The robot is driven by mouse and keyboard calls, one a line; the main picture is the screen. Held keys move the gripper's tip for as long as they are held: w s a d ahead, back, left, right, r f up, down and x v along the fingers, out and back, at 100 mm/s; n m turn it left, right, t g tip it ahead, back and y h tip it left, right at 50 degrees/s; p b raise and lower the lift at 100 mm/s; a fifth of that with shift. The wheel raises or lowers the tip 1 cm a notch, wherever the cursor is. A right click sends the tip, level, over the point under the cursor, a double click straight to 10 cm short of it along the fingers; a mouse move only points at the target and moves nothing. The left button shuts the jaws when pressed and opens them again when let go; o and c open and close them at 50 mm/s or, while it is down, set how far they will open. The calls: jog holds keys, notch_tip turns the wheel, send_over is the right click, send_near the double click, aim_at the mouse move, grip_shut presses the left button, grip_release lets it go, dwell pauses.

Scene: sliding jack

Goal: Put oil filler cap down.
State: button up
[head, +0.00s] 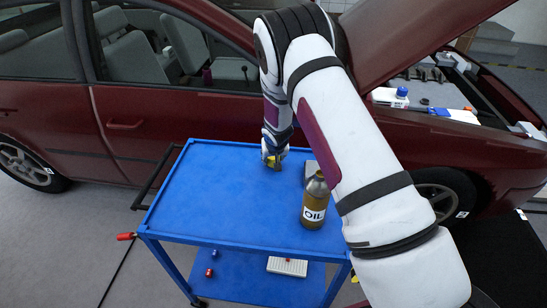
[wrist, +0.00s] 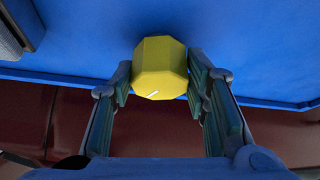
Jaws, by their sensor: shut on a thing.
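The oil filler cap is yellow and many-sided, with a white mark on its face. In the wrist view the cap (wrist: 160,68) sits between the two fingers of my gripper (wrist: 160,82), which is shut on it. In the head view the cap (head: 273,162) shows small below my gripper (head: 272,157), at the blue top of the cart (head: 205,195). I cannot tell whether the cap touches the cart top.
A brown oil bottle (head: 315,202) stands on the cart to the right, near my arm. A grey object (head: 310,172) sits behind it. The left part of the cart top is clear. The red car (head: 140,130) with its raised hood stands behind the cart.

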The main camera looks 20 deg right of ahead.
jog(key=shift+f, duration=0.15)
jog(key=o, duration=1.4)
